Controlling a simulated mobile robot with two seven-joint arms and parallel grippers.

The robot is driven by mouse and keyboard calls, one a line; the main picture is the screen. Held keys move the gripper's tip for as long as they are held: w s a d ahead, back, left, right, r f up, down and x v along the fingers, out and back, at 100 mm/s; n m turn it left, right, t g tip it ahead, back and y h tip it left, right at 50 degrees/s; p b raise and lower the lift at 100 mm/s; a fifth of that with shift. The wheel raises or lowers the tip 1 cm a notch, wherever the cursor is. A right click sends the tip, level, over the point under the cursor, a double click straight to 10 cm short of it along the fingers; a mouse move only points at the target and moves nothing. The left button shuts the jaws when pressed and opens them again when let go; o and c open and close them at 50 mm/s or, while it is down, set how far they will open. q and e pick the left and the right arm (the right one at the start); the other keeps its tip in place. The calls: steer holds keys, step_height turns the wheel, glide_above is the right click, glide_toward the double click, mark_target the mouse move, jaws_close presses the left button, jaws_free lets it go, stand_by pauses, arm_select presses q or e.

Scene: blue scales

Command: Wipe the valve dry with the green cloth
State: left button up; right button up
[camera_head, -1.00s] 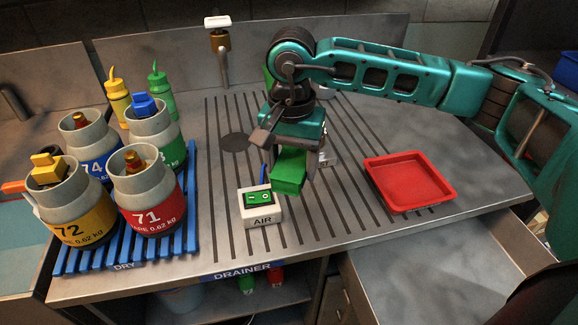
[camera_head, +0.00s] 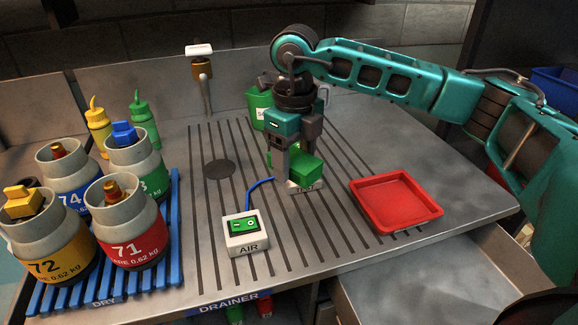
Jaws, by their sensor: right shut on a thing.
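My right gripper (camera_head: 296,166) points down over the grooved drainer, behind and to the right of the AIR box. It is shut on a folded green cloth (camera_head: 306,170). The cloth is just above or touching a small pale thing (camera_head: 308,186) that it mostly hides; I cannot tell which. Gas cylinders stand at the left with valves on top: a brass valve (camera_head: 112,190) on red 71, a yellow one (camera_head: 22,200) on 72, a blue one (camera_head: 124,132) on the green cylinder, and a brass one (camera_head: 57,150) on 74. My left gripper is not in view.
The white AIR box (camera_head: 246,240) has a green switch and a blue hose (camera_head: 258,184). A red tray (camera_head: 398,226) lies to the right. A green bin (camera_head: 259,104) and squeeze bottles (camera_head: 98,122) stand behind. The cylinders stand on a blue rack (camera_head: 176,240). The drainer's front middle is clear.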

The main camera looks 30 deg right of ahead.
steer(key=m, duration=0.2)
steer(key=d+m, duration=0.1)
steer(key=m, duration=0.3)
steer(key=shift+w+d+r, duration=0.15)
steer(key=shift+w+r, duration=0.05)
steer(key=shift+r, duration=0.15)
steer(key=m, duration=0.3)
steer(key=shift+w+d+r+m, duration=0.15)
steer(key=shift+d+r+m, duration=0.15)
steer(key=shift+d, duration=0.1)
steer(key=w+d+f+b, duration=0.1)
steer(key=w+d+f, duration=0.3)
steer(key=w, duration=0.4)
steer(key=shift+w+d, duration=0.25)
steer(key=shift+d, duration=0.35)
steer(key=shift+f+b, duration=0.3)
steer(key=shift+f, duration=0.3)
